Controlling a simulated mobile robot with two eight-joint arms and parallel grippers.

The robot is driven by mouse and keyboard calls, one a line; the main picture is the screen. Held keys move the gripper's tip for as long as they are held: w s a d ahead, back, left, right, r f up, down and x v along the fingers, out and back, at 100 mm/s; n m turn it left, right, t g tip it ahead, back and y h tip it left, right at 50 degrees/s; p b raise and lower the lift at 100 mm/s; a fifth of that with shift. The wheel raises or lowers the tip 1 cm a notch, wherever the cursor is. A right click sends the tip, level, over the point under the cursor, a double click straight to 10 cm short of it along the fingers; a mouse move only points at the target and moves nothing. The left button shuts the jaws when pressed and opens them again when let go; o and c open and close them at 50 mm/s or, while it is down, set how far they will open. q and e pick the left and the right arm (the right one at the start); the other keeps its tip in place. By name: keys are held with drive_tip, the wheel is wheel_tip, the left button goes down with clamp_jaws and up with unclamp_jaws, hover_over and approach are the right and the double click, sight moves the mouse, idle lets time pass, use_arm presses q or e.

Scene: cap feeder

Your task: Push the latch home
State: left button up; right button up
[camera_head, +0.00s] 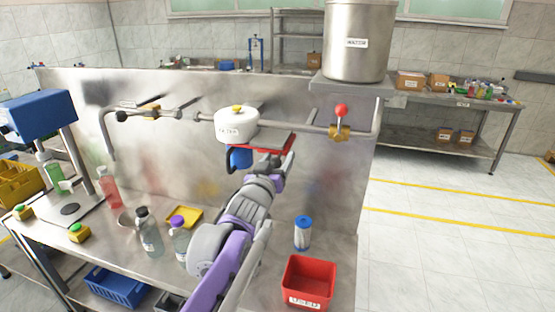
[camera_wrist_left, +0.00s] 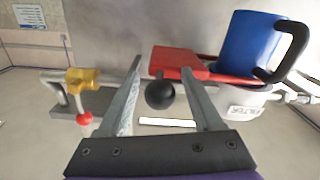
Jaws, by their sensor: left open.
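The white filter housing (camera_head: 237,124) with a yellow knob hangs on the pipe in the head view. A red latch piece (camera_head: 268,149) sits beside it, under a dark plate; the red piece also shows in the left wrist view (camera_wrist_left: 180,62). A blue cup (camera_wrist_left: 247,45) with a black handle is below the housing. My left gripper (camera_wrist_left: 163,72) is open, its fingers on either side of a black ball knob (camera_wrist_left: 160,95). I cannot tell whether they touch the knob. In the head view this gripper (camera_head: 284,160) is close to the red piece, partly hidden by the arm.
A red-handled brass valve (camera_head: 340,128) is on the pipe to the right. Bottles (camera_head: 148,232), a yellow tray (camera_head: 186,216), a blue-capped filter cartridge (camera_head: 302,233) and a red bin (camera_head: 307,281) stand on the bench below. A metal panel (camera_head: 180,150) is behind the pipe.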

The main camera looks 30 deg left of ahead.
use_arm(q)
clamp_jaws()
idle(1.4)
